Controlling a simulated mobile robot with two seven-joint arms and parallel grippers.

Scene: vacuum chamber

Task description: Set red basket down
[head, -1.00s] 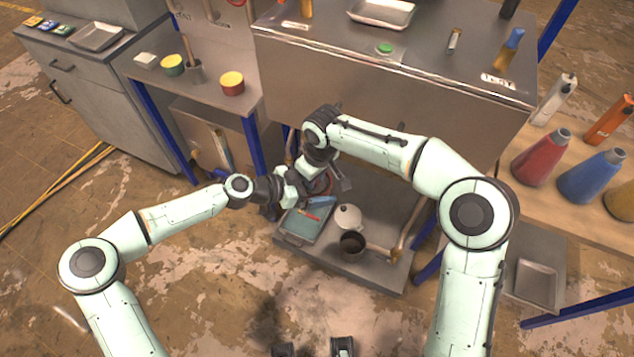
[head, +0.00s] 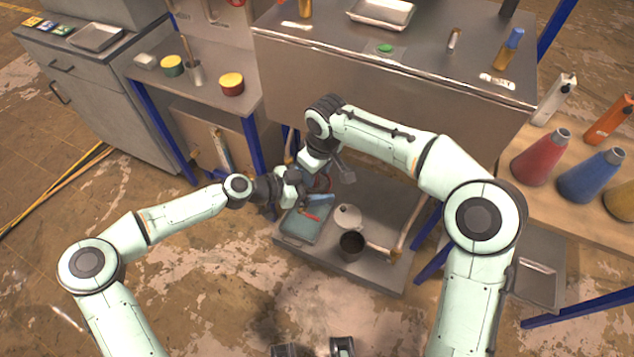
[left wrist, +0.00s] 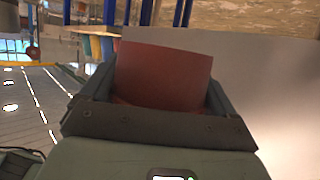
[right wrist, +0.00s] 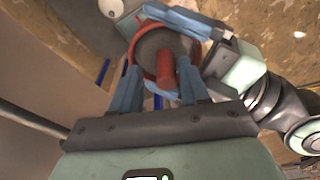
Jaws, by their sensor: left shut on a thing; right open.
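The red basket (right wrist: 138,60) shows in the right wrist view as a round red rim around a dark grey inside, with a red handle-like bar (right wrist: 166,72) towards me. In the left wrist view, a red surface (left wrist: 163,75) fills the space between my left fingers. My left gripper (head: 300,188) is shut on the basket; its blue fingers reach the rim from the right in the right wrist view. My right gripper (right wrist: 160,88) is open, its fingers on either side of the red bar, with gaps visible. In the head view the basket (head: 323,183) is mostly hidden by the grippers.
Below the grippers is a low grey shelf with a blue-grey tray (head: 292,228), a white round vessel (head: 347,216) and a dark metal cup (head: 351,246). The steel chamber (head: 385,85) stands close behind. Coloured cones, including a red one (head: 540,158), stand at right.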

